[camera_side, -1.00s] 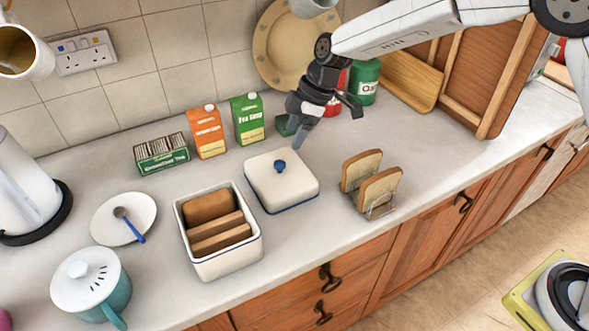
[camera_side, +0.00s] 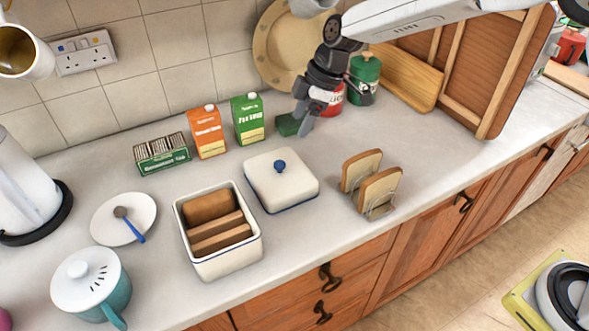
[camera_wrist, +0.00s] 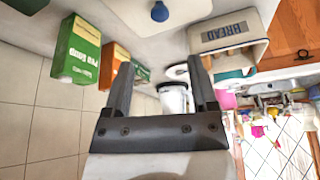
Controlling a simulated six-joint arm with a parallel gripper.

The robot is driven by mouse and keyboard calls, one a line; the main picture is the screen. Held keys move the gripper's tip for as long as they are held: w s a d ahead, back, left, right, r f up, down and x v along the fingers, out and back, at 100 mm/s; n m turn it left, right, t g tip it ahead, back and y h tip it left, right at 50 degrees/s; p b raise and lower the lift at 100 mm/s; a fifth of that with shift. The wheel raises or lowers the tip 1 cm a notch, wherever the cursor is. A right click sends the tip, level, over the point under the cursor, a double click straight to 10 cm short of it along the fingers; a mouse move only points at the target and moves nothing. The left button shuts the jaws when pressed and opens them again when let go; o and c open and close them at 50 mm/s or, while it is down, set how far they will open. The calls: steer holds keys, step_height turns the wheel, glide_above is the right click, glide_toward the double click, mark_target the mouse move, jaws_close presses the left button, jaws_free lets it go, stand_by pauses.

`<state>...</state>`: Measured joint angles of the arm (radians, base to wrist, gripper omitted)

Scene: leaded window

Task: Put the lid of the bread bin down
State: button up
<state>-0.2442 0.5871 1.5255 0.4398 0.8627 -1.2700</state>
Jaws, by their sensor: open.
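The white lid (camera_side: 290,187) with a blue knob (camera_side: 280,166) lies flat on the counter, just right of the bread bin. The bread bin (camera_side: 229,266) is white with a blue rim, open on top, with a loaf and slices inside. My gripper (camera_side: 305,128) hangs behind the lid, near the wall, clear of the lid. In the wrist view my gripper (camera_wrist: 160,72) has its two fingers spread with nothing between them. The lid (camera_wrist: 150,27) shows at the top there, and the bin (camera_wrist: 225,45) marked BREAD is at upper right.
An orange carton (camera_side: 208,132), a green carton (camera_side: 248,119) and a tea box (camera_side: 161,154) stand along the wall. A toast rack (camera_side: 378,192) with toast is right of the lid. A green block (camera_side: 288,125) and canisters (camera_side: 363,80) are near my gripper.

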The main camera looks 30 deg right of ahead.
steer(key=s+d+m, duration=0.2)
steer(key=s+d, duration=0.1)
steer(key=s+d+f+m+h, duration=0.1)
steer(key=s+d+m, duration=0.2)
steer(key=d, duration=0.1)
steer(key=s+d+f+m+h, duration=0.1)
steer(key=s+d+m, duration=0.1)
steer(key=s+d, duration=0.1)
steer(key=shift+s+d+f+m+t, duration=0.15)
steer(key=shift+s+d+t, duration=0.05)
steer(key=shift+d, duration=0.15)
steer(key=shift+s+d+f+m+t, duration=0.1)
steer(key=shift+s+d+m+t, duration=0.1)
steer(key=shift+d, duration=0.15)
steer(key=s+d+f+m+h, duration=0.2)
steer(key=s+d+m, duration=0.4)
steer(key=s, duration=0.7)
steer(key=shift+s+d+f+m, duration=0.25)
steer(key=shift+d+f+m, duration=0.1)
steer(key=shift+d+f, duration=0.35)
